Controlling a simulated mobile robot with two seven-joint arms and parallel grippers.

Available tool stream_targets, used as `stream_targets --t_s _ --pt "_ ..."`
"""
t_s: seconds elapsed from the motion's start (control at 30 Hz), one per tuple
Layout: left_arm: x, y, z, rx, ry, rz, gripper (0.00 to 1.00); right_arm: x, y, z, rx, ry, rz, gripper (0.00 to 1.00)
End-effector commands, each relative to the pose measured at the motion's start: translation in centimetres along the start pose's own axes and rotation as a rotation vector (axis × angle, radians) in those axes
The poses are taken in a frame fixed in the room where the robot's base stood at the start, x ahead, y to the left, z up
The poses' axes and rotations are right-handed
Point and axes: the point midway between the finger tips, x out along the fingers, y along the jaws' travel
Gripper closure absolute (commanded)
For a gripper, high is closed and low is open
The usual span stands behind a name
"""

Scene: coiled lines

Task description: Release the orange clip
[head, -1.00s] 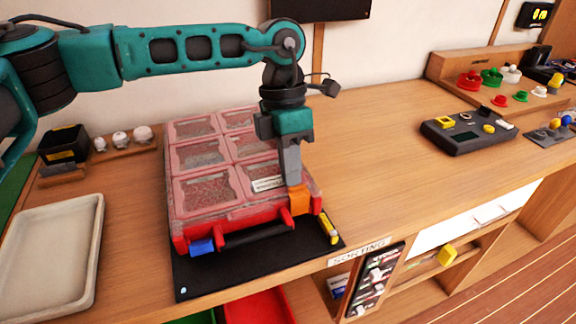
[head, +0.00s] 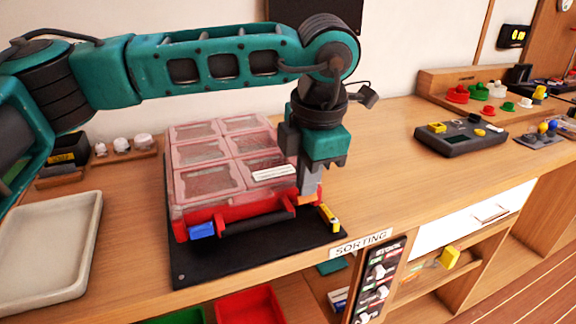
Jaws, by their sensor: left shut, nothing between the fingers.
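The red organizer case (head: 262,206) with a clear compartmented lid lies on a black mat (head: 200,268) on the bench. Its lid looks closed. A blue clip (head: 202,231) is at the left of its front edge. The orange clip (head: 308,199) is at the right of the front edge, mostly hidden behind my left gripper (head: 309,197). The left gripper points down with its fingers shut, right at the orange clip; I cannot tell whether they touch. Nothing shows between the fingers. The orange clip's exact angle is hidden. My right gripper is not in view.
A yellow marker-like object (head: 328,217) lies on the mat beside the case. A beige tray (head: 50,250) is at the left. A dark control box (head: 461,137) stands at the right. The bench between case and box is clear. Red bin (head: 250,305) below.

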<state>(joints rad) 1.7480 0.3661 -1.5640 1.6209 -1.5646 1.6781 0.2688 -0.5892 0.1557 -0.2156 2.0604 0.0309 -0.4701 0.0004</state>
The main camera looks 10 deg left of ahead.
Motion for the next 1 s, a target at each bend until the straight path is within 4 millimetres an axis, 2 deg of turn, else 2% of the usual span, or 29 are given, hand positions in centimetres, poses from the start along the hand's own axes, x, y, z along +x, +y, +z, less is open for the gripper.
stream_targets --t_s 0.27,0.7,1.0 --pt "0.1 0.0 0.0 0.000 0.001 -0.001 1.00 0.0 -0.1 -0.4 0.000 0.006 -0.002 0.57" --pt "1.3 1.3 -0.1 -0.004 0.004 0.000 1.00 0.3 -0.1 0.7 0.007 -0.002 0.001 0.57" --pt "1.5 1.5 -0.2 -0.007 0.009 0.001 1.00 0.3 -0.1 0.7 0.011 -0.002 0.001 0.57"
